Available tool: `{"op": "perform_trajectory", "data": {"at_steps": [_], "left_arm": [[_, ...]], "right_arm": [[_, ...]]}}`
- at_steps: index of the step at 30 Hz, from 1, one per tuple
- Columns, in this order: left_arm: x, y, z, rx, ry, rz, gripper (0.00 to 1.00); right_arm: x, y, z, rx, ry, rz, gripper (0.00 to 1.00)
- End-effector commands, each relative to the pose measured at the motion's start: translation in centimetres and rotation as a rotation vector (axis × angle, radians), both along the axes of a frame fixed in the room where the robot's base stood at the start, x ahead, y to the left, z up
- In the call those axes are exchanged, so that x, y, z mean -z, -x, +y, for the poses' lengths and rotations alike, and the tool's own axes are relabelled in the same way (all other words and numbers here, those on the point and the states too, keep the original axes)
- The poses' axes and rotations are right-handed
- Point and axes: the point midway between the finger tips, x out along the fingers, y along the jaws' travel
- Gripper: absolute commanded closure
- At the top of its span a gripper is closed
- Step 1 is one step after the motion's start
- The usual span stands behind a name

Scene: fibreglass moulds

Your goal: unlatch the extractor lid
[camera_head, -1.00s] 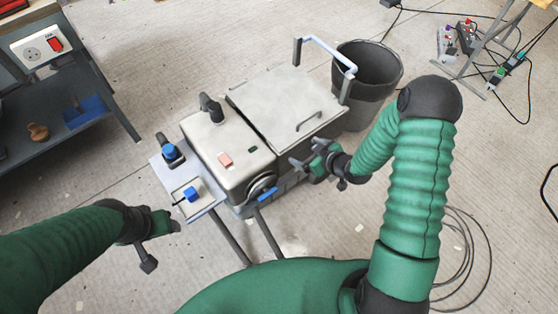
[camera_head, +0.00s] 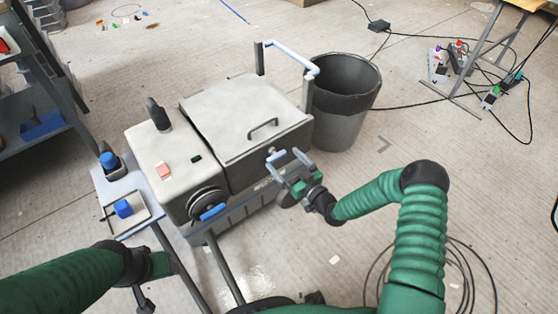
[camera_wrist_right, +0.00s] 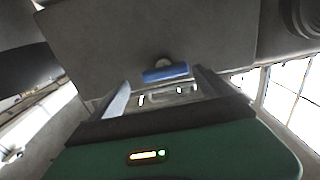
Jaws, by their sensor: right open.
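The extractor is a pale grey box with a flat lid (camera_head: 240,105) that lies closed, with a dark bar handle (camera_head: 263,128) on top. In the right wrist view, a small blue latch lever (camera_wrist_right: 166,74) with a round pivot sits on the grey front face, ahead of the fingers. My right gripper (camera_head: 288,163) is open at the extractor's front, near the lid's front edge; its fingers also show in the right wrist view (camera_wrist_right: 162,92). Contact with the lever cannot be told. My left gripper (camera_head: 145,296) is low at the left, its fingers unclear.
A dark bucket (camera_head: 342,115) stands right behind the extractor, by a pale blue bar (camera_head: 290,54) on posts. A dial with a blue handle (camera_head: 212,212) is on the front left. A side tray (camera_head: 125,208) holds blue knobs. Cables lie at right.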

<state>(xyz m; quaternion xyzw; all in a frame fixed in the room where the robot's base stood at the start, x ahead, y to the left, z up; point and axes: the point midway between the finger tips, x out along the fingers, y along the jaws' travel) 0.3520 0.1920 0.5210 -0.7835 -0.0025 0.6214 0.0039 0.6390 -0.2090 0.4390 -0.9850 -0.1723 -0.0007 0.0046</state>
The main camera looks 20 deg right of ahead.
Motion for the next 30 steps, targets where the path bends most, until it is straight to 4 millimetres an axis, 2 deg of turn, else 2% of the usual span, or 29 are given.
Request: {"op": "perform_trajectory", "data": {"at_steps": [1,6,15,27,30], "left_arm": [[0.9,0.0,0.0,0.000,0.000,0.000,0.43],[1.6,0.0,0.0,-0.001,0.000,0.000,0.43],[1.6,0.0,0.0,-0.001,0.000,0.000,0.43],[1.6,0.0,0.0,-0.001,0.000,0.000,0.43],[1.6,0.0,0.0,-0.001,0.000,0.000,0.43]], "right_arm": [[0.3,-1.0,0.6,-0.003,0.000,-0.003,0.09],[0.0,-3.0,1.4,-0.003,0.004,-0.001,0.09],[-0.1,-3.3,1.4,-0.002,-0.001,0.000,0.09],[-0.1,-3.3,1.3,-0.001,0.000,0.000,0.61],[-0.2,-3.3,1.3,-0.001,0.000,-0.001,0.71]]}}
